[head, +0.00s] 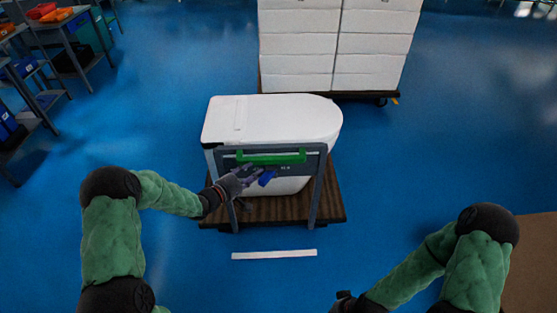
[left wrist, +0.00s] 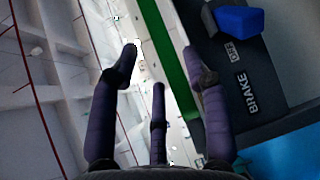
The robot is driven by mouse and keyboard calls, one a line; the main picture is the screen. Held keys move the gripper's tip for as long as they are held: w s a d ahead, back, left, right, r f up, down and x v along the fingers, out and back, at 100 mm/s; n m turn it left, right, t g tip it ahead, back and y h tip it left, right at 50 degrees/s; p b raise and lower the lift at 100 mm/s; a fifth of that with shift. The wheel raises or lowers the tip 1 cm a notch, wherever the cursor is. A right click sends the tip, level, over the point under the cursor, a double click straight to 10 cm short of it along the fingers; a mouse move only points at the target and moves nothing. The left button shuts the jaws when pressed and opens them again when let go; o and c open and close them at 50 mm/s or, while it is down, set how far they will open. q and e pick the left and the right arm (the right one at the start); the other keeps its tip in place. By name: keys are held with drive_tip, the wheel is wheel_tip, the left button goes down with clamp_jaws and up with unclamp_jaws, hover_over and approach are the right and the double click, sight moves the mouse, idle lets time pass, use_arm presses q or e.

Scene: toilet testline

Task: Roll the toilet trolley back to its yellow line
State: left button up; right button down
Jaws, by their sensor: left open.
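The toilet trolley has a brown wooden deck (head: 332,200), a grey upright frame (head: 318,185) and a green handle bar (head: 272,158). A white toilet (head: 275,118) sits on it. My left gripper (head: 250,174) is open in front of the frame, just below the green bar. In the left wrist view its spread fingers (left wrist: 158,65) are near the green bar (left wrist: 165,45); contact cannot be told. A blue brake piece (head: 267,177) is beside the fingers, and a panel reading BRAKE OFF (left wrist: 242,85) shows. My right gripper (head: 345,298) is partly cut off at the bottom edge.
A pale strip (head: 274,255), looking white rather than yellow, lies on the blue floor in front of the trolley. A cart of stacked white boxes (head: 335,50) stands behind. Workbenches (head: 75,50) are at the left. A brown surface (head: 535,265) is at the right.

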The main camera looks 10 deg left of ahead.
sight(269, 161)
use_arm(q)
drive_tip(key=b+x, duration=0.1)
drive_tip(key=x, duration=0.2)
drive_tip(key=b+x, duration=0.1)
drive_tip(key=x, duration=0.2)
drive_tip(key=b+x, duration=0.1)
drive_tip(key=x, duration=0.2)
drive_tip(key=shift+w+r+b, duration=0.15)
drive_tip(key=shift+r+b, duration=0.15)
drive_tip(key=shift+w+d, duration=0.35)
drive_tip(key=shift+w, duration=0.3)
clamp_jaws()
